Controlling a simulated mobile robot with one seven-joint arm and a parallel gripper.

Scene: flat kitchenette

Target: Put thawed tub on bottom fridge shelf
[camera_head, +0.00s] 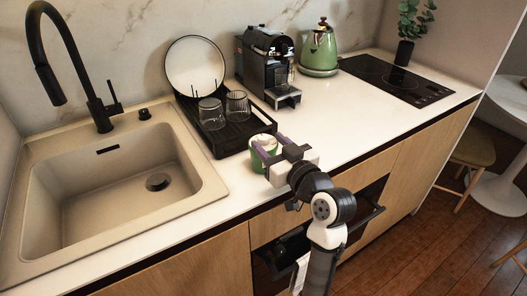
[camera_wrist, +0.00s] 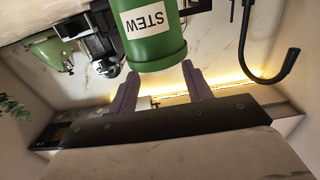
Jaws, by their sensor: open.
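The tub is a green cylinder (camera_head: 259,160) with a pale top, standing on the white counter in front of the dish rack. In the wrist view the tub (camera_wrist: 156,48) is large and upside down, with a white label reading STEW. My gripper (camera_head: 262,149) is open at counter height, with its purple fingers reaching to the tub, one towards each side. In the wrist view the fingertips of my gripper (camera_wrist: 160,76) are close to the tub; I cannot tell whether they touch it. No fridge shelf is visible.
A black dish rack (camera_head: 235,133) with two glasses and a plate stands behind the tub. The sink (camera_head: 110,195) is at left, and a coffee machine (camera_head: 268,62), green kettle (camera_head: 319,52) and hob (camera_head: 398,78) are behind and right. A dark-fronted unit (camera_head: 372,196) is under the counter.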

